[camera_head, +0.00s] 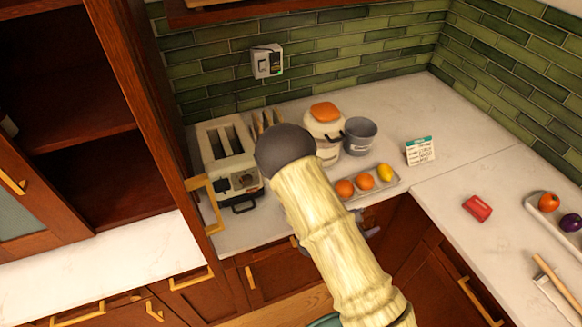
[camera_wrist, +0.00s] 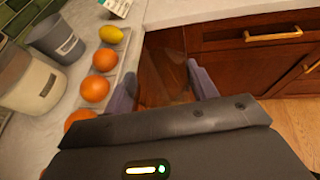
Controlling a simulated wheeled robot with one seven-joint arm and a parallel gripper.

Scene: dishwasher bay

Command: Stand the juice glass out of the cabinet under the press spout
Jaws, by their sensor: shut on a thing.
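My gripper (camera_wrist: 162,75) is shut on a see-through glass (camera_wrist: 166,82), faintly visible between the two fingers in the wrist view. The gripper and glass are just off the counter's front edge, over the floor side. In the head view my arm hides nearly all of the gripper. The press (camera_head: 327,150) is a white body with an orange top on the back counter; the wrist view shows its pale side (camera_wrist: 32,85) at the left. Its spout cannot be made out. The cabinet (camera_head: 75,110) at the left stands open, with bare shelf visible.
A tray of oranges and a lemon (camera_head: 398,187) lies in front of the press, near the counter edge. A grey bucket (camera_head: 361,136) stands right of the press, a toaster (camera_head: 230,165) left. A card (camera_head: 420,151) and red item (camera_head: 477,208) are farther right.

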